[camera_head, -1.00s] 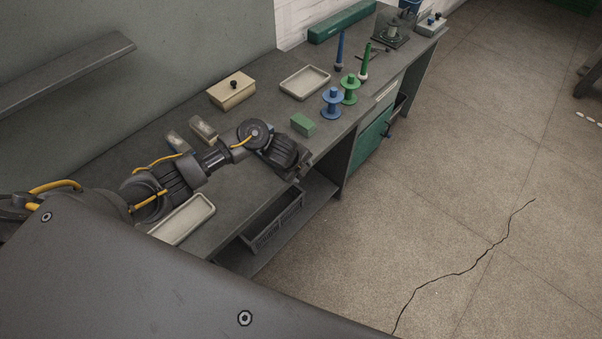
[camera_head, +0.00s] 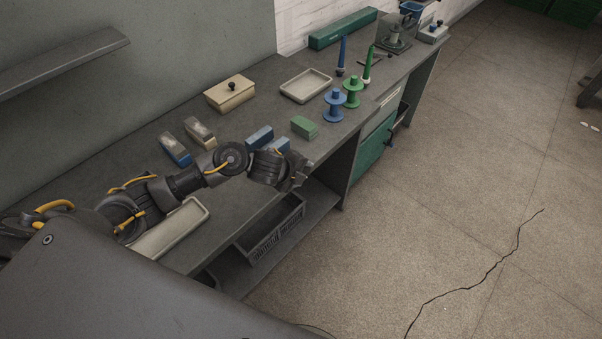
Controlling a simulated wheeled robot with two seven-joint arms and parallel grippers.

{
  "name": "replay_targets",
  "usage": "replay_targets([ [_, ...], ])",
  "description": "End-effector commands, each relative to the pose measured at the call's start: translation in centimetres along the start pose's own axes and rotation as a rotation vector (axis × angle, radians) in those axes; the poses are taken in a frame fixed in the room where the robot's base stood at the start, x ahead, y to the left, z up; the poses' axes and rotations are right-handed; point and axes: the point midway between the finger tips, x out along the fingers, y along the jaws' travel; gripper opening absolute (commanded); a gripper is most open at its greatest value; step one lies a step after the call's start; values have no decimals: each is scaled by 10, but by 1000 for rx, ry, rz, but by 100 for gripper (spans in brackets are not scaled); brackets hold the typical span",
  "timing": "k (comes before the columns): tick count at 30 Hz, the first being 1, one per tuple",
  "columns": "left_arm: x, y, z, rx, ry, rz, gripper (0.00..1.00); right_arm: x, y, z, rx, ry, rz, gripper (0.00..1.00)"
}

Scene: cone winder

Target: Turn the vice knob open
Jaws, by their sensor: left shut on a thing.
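My left gripper (camera_head: 301,174) is at the front edge of the bench, beside a blue vice. It is shut on the vice knob, which the fingers and wrist hide almost fully. Of the vice, a blue block (camera_head: 259,137) shows behind my wrist, and another blue part (camera_head: 279,145) shows just above the gripper. How far the jaws are apart cannot be told. My right gripper is not in view.
On the grey bench (camera_head: 228,119) stand a green block (camera_head: 304,127), a blue spool (camera_head: 335,104), a green spool (camera_head: 353,91), a beige box (camera_head: 230,94) and a pale tray (camera_head: 306,85). Another tray (camera_head: 165,235) lies under my left arm. A dark crate (camera_head: 270,228) sits below.

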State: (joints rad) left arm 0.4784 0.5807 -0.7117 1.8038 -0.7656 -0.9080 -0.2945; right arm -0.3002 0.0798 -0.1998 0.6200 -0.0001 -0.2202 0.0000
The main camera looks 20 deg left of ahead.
Motion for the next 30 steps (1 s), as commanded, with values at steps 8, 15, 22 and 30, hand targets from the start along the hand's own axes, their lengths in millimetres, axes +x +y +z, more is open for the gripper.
replay_targets([
  [8,0,-1,0,-1,-1,-1,75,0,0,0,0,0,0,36],
  [15,-2,-1,0,0,-1,0,75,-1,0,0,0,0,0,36],
  [22,-36,-3,1,2,-1,-2,75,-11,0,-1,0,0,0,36],
  [30,-88,-3,1,1,-1,-2,75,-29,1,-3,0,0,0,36],
])
